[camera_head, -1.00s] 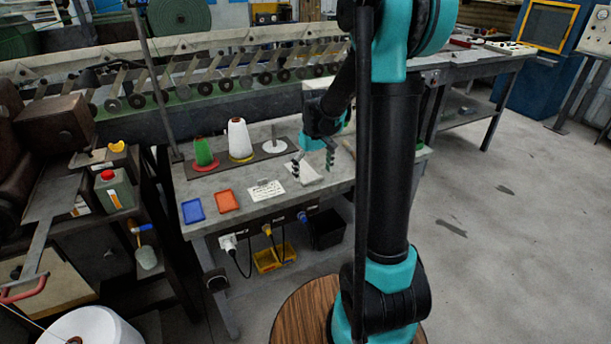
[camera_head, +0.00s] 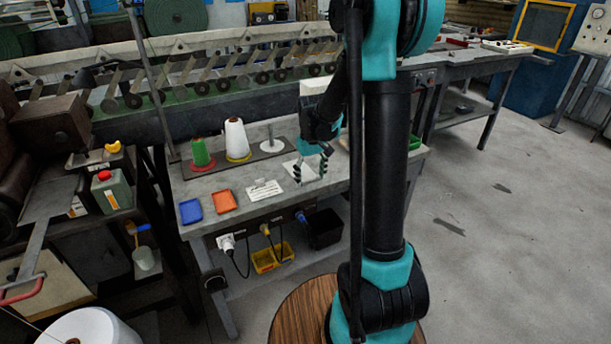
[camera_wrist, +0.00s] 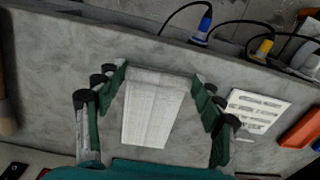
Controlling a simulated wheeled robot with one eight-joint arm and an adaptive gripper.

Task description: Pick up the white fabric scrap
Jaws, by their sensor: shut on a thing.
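The white fabric scrap (camera_wrist: 153,108) is a pale, folded-looking rectangle in the middle of the wrist view, over the grey worktop. It shows small in the head view (camera_head: 303,171), partly hidden by the fingers. My gripper (camera_wrist: 160,74) has one green-padded finger on each side of the scrap's wider end and is shut on it, with the fingers still well apart at the scrap's width. In the head view my gripper (camera_head: 311,171) points down at the bench. I cannot tell whether the scrap is clear of the worktop.
Behind stand a green cone (camera_head: 200,153), a white cone (camera_head: 236,138) and a spindle (camera_head: 271,140). Cables hang at the bench front (camera_wrist: 190,42).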

